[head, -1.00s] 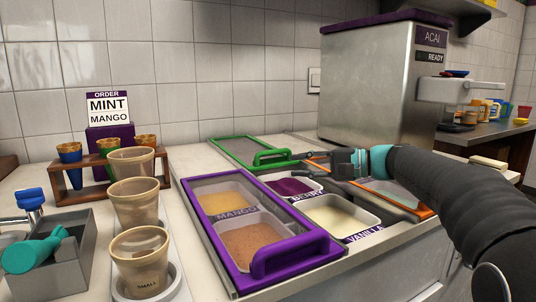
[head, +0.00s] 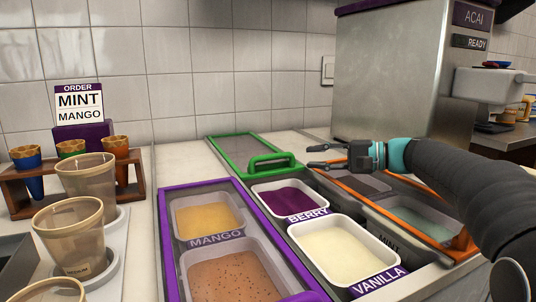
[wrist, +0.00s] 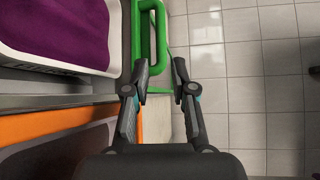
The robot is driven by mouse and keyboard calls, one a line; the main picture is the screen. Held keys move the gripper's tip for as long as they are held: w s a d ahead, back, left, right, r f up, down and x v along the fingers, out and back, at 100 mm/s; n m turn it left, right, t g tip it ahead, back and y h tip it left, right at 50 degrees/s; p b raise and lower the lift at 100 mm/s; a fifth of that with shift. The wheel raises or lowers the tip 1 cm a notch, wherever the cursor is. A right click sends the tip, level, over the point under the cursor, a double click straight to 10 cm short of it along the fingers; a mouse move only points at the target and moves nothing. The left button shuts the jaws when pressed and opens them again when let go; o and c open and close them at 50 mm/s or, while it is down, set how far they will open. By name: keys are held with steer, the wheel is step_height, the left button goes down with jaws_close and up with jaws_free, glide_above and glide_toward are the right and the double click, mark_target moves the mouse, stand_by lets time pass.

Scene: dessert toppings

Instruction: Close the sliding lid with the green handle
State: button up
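The sliding lid with the green handle (head: 232,147) lies at the back of the topping counter, a clear panel in a green frame. Its raised green handle (head: 272,162) is at the lid's right end. In the wrist view, the green handle (wrist: 162,30) is at the top, just beyond the fingers. My gripper (head: 314,156) is open and empty, a little to the right of the handle in the head view. In the wrist view, my gripper (wrist: 160,66) has its fingers apart, the left one overlapping the green frame. I cannot tell whether it touches.
Open tubs of berry (head: 288,197) and vanilla (head: 345,250) lie in front. A purple-framed lid (head: 166,245) covers the mango side; an orange-framed lid (head: 405,186) is under my arm. Cups (head: 70,235) stand left, the acai machine (head: 395,75) behind.

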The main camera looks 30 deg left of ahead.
mark_target(263, 169)
steer(key=a, duration=0.4)
steer(key=s+a+f+p, duration=0.1)
steer(key=a, duration=0.4)
steer(key=a+f, duration=0.1)
steer(key=a, duration=0.4)
steer(key=shift+s, duration=0.35)
steer(key=shift+c, duration=0.2)
jaws_close()
